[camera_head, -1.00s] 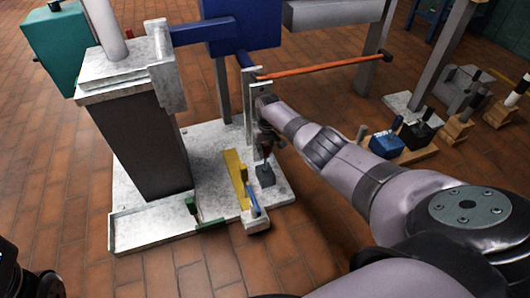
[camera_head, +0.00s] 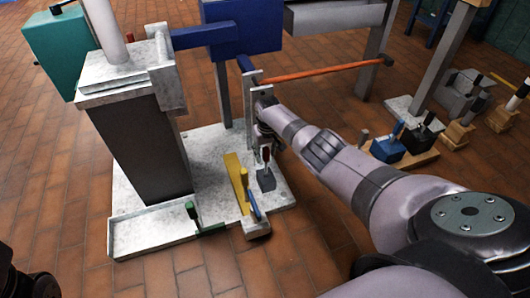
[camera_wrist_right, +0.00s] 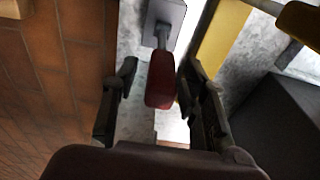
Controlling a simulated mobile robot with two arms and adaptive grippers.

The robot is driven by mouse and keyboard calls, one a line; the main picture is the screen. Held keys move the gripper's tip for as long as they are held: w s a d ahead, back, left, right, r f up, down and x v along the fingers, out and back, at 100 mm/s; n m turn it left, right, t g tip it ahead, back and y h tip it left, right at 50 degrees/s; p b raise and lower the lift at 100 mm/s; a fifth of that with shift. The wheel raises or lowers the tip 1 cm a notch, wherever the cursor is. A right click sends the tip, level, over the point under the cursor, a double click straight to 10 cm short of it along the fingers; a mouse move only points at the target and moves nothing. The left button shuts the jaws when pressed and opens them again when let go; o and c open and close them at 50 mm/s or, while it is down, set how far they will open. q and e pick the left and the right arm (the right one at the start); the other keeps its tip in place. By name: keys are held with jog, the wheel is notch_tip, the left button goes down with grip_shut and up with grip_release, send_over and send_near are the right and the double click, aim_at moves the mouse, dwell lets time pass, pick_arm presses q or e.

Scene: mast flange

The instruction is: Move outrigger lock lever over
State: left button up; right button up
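A lever with a dark red handle (camera_head: 266,156) stands on a small grey block (camera_head: 266,181) at the right of the pale base plate. In the right wrist view the red handle (camera_wrist_right: 160,78) lies between the fingers of my right gripper (camera_wrist_right: 158,100). A gap shows on the left; the handle is close to the right finger, and contact is unclear. My right gripper also shows in the head view (camera_head: 266,140), beside and behind the lever. No label shows which lever is the outrigger lock. My left arm's dark end (camera_head: 22,284) is cut off at lower left; its fingers are unclear.
A yellow upright plate (camera_head: 236,182) and a blue lever (camera_head: 253,204) stand just left of the red lever. An orange bar (camera_head: 320,69) crosses above my right wrist. Brick floor in front is clear.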

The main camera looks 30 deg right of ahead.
jog(key=r, duration=0.4)
jog(key=s+r, duration=0.1)
jog(key=r, duration=0.7)
jog(key=shift+s+a, duration=0.15)
jog(key=shift+s, duration=0.05)
dwell(0.3)
